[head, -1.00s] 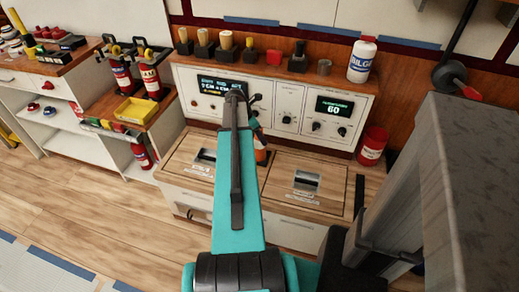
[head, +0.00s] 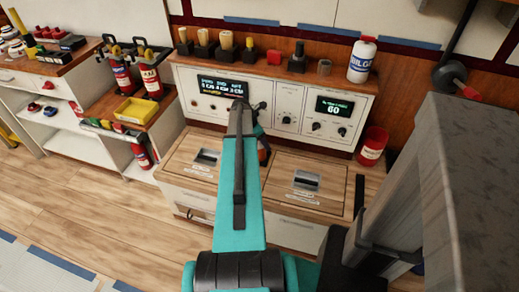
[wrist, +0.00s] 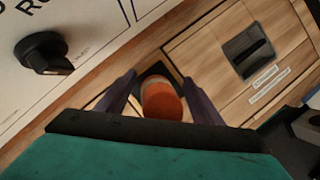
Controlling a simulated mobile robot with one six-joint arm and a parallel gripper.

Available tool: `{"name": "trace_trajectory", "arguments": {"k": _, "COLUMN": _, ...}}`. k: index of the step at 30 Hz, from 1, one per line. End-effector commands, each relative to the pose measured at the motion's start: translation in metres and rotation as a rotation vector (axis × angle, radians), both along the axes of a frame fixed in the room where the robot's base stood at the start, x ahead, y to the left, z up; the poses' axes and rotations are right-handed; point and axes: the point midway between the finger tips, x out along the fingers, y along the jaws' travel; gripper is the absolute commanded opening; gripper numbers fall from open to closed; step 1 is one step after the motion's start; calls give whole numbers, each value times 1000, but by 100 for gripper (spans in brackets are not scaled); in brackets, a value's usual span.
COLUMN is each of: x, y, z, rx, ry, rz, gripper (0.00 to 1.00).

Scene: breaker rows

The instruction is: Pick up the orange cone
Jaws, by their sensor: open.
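The orange cone (wrist: 162,100) stands on a dark square base on the wooden counter, seen from above in the wrist view. My gripper (wrist: 159,82) is open, with one dark finger on each side of the cone. A gap to each finger seems to show, but contact is hard to judge. In the head view my teal arm reaches over the counter and hides most of the cone and the gripper.
A control panel (head: 290,120) with knobs and displays rises just behind the counter. A black knob (wrist: 42,50) is close on the left in the wrist view. A hatch with a recessed black latch (wrist: 249,52) lies to the right. A red can (head: 372,147) stands at the counter's right end.

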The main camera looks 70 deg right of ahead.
Motion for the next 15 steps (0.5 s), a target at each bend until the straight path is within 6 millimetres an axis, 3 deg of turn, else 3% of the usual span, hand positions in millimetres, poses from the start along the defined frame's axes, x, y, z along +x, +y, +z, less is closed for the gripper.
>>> {"name": "trace_trajectory", "arguments": {"k": 5, "x": 0, "y": 0, "z": 0, "rx": 0, "ry": 0, "rz": 0, "gripper": 61}}
{"name": "trace_trajectory", "arguments": {"k": 12, "x": 0, "y": 0, "z": 0, "rx": 0, "ry": 0, "rz": 0, "gripper": 20}}
{"name": "trace_trajectory", "arguments": {"k": 15, "x": 0, "y": 0, "z": 1, "rx": -1, "ry": 1, "rz": 0, "gripper": 8}}
